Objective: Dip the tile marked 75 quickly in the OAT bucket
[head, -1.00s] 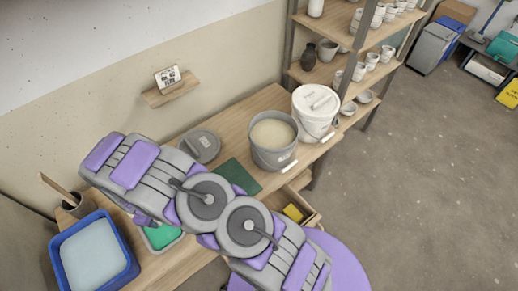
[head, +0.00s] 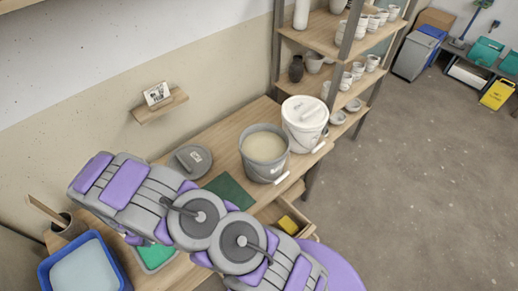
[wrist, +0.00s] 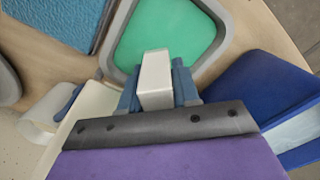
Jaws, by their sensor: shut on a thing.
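My gripper (wrist: 157,88) is shut on a pale tile (wrist: 155,70), seen nearly edge-on between its blue fingers in the wrist view. No number shows on it. Behind the tile is a grey-rimmed tray with a green inside (wrist: 165,32). In the head view my arm hides the gripper and the tile. An open grey bucket (head: 268,172) of cream-coloured glaze stands on the bench, right of my arm. Its label is too small to read. A white bucket (head: 304,138) with its lid on stands just behind it to the right.
A grey lid (head: 190,161) and a dark green mat (head: 230,190) lie left of the open bucket. A blue tub (head: 82,268) stands at lower left. An open drawer (head: 300,222) juts out below the bench. A shelf rack (head: 318,78) stands behind the white bucket.

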